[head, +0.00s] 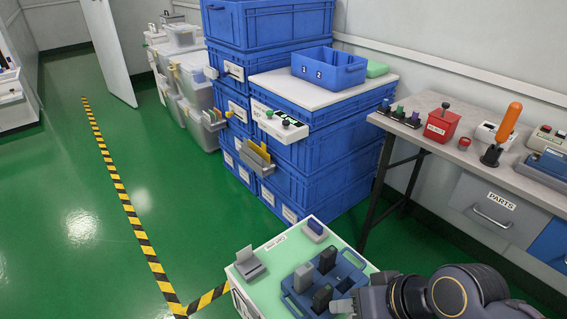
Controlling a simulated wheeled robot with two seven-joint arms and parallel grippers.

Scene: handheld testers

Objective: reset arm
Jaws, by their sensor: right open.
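My right gripper (345,305) comes in from the lower right, over the near right side of a green-topped stand (270,283). It is open, and I see nothing held in it. A blue tray (290,302) on the stand holds several upright handheld testers: a grey one (303,276), a dark one (327,259) and another dark one (322,298) close to the gripper's fingers. I cannot tell whether the fingers touch the tray. My left gripper is not in view.
A grey holder (248,264) and a small grey-purple block (315,228) sit on the stand. Stacked blue crates (330,150) rise behind. A workbench (440,147) with a red box (442,125) and tools stands right. Green floor (70,200) is clear at left.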

